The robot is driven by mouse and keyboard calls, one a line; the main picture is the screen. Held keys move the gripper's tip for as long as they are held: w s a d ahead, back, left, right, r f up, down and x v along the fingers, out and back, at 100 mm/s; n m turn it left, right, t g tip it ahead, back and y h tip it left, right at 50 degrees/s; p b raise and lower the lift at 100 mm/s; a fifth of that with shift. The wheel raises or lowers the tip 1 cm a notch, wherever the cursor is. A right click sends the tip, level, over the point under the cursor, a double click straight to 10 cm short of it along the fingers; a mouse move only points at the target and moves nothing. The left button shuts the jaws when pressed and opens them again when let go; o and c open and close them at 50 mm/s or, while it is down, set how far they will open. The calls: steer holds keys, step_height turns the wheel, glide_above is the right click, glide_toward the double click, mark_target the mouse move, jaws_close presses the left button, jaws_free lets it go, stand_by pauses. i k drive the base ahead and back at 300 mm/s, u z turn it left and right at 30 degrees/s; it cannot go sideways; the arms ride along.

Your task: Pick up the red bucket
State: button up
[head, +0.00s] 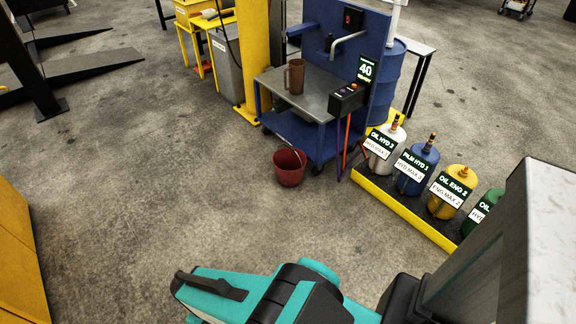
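The red bucket (290,172) stands upright on the concrete floor, just in front of the lower left part of the blue wheeled cart. Its open top faces up and its near side shows clear of anything in front of it. A thin handle seems to lie at its rim. My teal and black arm reaches into the bottom of the head view, well short of the bucket. I cannot make out the gripper's fingers in this view.
The blue cart (300,133) carries a brown jug (295,77) on its grey top. Labelled oil containers (416,166) stand in a yellow-edged tray (399,207) at right. A yellow post (252,60) and grey bin (226,62) stand behind. The floor left of the bucket is clear.

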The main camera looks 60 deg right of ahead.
mark_target(289, 162)
steer(key=z, duration=0.35)
steer(key=i, duration=1.2)
steer(key=z, duration=0.25)
